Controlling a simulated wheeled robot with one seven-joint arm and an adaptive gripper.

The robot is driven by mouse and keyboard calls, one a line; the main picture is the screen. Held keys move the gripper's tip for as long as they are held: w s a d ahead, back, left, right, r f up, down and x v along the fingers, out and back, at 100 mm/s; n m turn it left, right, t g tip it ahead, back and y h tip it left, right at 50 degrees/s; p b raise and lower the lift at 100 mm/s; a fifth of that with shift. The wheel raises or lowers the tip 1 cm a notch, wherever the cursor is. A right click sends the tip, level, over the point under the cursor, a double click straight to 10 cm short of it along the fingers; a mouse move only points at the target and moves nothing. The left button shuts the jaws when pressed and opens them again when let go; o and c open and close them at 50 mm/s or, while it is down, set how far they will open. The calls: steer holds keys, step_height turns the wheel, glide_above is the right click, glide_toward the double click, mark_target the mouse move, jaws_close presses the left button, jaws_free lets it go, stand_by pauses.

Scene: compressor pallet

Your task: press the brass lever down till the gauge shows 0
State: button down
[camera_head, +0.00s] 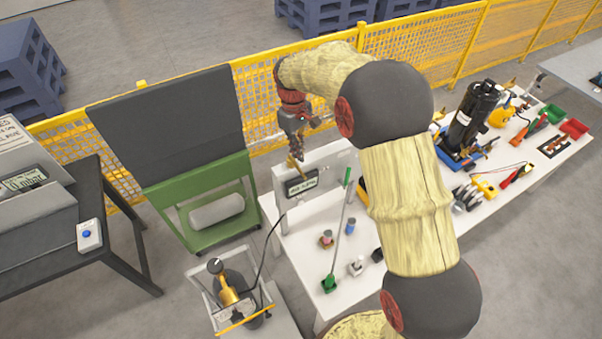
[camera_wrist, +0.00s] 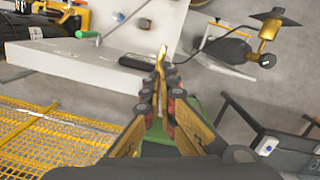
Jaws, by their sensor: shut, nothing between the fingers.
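A slim brass-coloured piece, which looks like the brass lever (camera_head: 293,163), stands by the top edge of a pale upright panel (camera_head: 336,165). It also shows just beyond my fingertips in the wrist view (camera_wrist: 162,52). My gripper (camera_head: 299,154) is shut and points down right at this lever; I cannot tell whether it touches it. In the wrist view the fingertips (camera_wrist: 164,75) are together. A dark digital gauge (camera_head: 301,184) is on the panel's front below; its digits are too small to read. It shows only edge-on in the wrist view (camera_wrist: 138,63).
A white bench (camera_head: 308,240) with a green-handled rod (camera_head: 338,230) and small parts lies below. A compressor with brass fittings (camera_head: 228,290) stands front left. A green cart (camera_head: 203,205) is left, and yellow mesh fencing (camera_head: 258,95) runs behind.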

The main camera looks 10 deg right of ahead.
mark_target(301, 171)
steer(key=shift+s+d+f+b, duration=0.15)
steer(key=shift+f+b, duration=0.6)
steer(key=shift+f, duration=0.75)
steer(key=shift+s+d+f+b, duration=0.1)
steer(key=shift+f+b, duration=0.65)
steer(key=shift+f, duration=0.75)
steer(key=shift+f, duration=0.1)
